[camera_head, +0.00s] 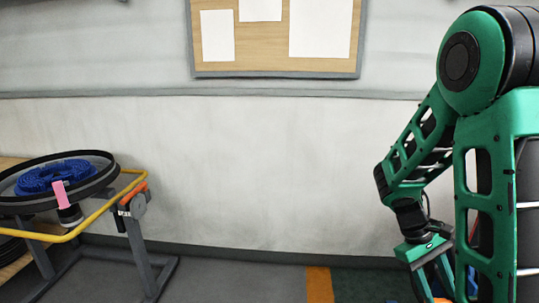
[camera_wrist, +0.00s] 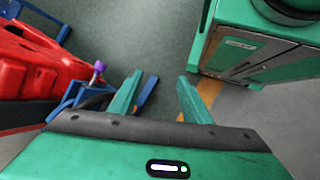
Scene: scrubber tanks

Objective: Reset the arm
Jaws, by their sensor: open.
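My green arm stands folded on the right of the head view, its elbow high and its forearm running down. My gripper (camera_head: 437,283) hangs low there, partly hidden behind my own arm and cut by the lower edge.
A red machine (camera_wrist: 35,65) with a blue frame and purple knob lies left of the fingers in the wrist view. A yellow-railed stand (camera_head: 150,245) carries a round tray (camera_head: 95,188) with a coiled blue hose (camera_head: 55,175). A pinboard (camera_head: 270,55) hangs on the wall. The middle floor is clear.

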